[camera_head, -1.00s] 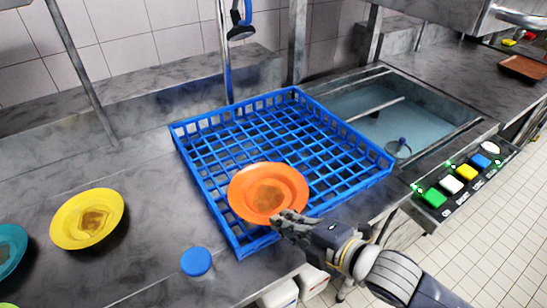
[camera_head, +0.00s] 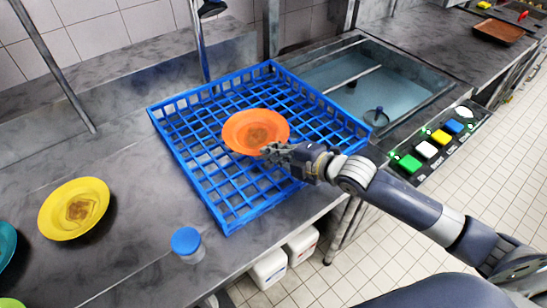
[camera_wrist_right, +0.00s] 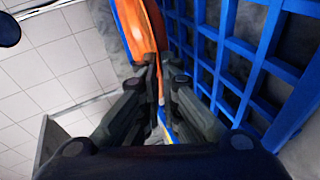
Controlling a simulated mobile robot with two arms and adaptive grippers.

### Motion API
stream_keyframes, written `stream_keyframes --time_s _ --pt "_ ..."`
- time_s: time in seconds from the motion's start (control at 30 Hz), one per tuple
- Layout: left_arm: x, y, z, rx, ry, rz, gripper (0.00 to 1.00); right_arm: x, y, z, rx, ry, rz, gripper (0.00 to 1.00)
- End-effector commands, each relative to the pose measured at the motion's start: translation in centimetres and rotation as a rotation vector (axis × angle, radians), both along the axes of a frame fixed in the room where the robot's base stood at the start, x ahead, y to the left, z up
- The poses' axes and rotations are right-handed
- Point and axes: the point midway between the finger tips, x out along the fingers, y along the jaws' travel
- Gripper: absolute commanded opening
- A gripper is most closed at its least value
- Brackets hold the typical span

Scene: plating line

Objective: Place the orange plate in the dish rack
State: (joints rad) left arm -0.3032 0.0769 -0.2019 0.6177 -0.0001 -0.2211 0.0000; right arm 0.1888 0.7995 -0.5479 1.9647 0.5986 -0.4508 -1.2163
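The orange plate (camera_head: 240,136) has a brown stain in its middle and is over the blue dish rack (camera_head: 232,218). My right gripper (camera_head: 270,151) is shut on the plate's near right rim. In the right wrist view the plate's edge (camera_wrist_right: 140,28) runs between the fingers of the gripper (camera_wrist_right: 158,85), with the rack's grid (camera_wrist_right: 245,50) beside it on the right. Whether the plate touches the grid is hard to tell. My left gripper is not in view.
A stained yellow plate (camera_head: 74,209) and part of a teal plate (camera_head: 5,243) lie on the counter at left. A blue-capped container (camera_head: 187,243) stands near the front edge. A sink (camera_head: 385,83) and a button panel (camera_head: 437,137) are at right.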

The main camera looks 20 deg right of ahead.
Motion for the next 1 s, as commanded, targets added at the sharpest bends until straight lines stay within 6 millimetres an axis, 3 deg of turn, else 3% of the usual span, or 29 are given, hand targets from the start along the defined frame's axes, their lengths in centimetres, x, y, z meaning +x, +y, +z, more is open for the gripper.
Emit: stream_keyframes --time_s 0.33,0.7,0.77,1.0 --pt "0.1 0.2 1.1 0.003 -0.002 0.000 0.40 0.1 -0.1 -3.3 0.001 -0.001 0.001 0.00" --pt "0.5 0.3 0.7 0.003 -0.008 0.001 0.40 0.1 0.0 -3.9 -0.001 -0.003 0.002 0.00" --pt "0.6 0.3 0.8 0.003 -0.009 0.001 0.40 0.1 -0.1 -3.9 0.000 0.000 0.001 0.13" --pt "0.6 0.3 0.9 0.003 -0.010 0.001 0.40 0.1 -0.1 -3.9 -0.001 0.000 0.001 0.13"
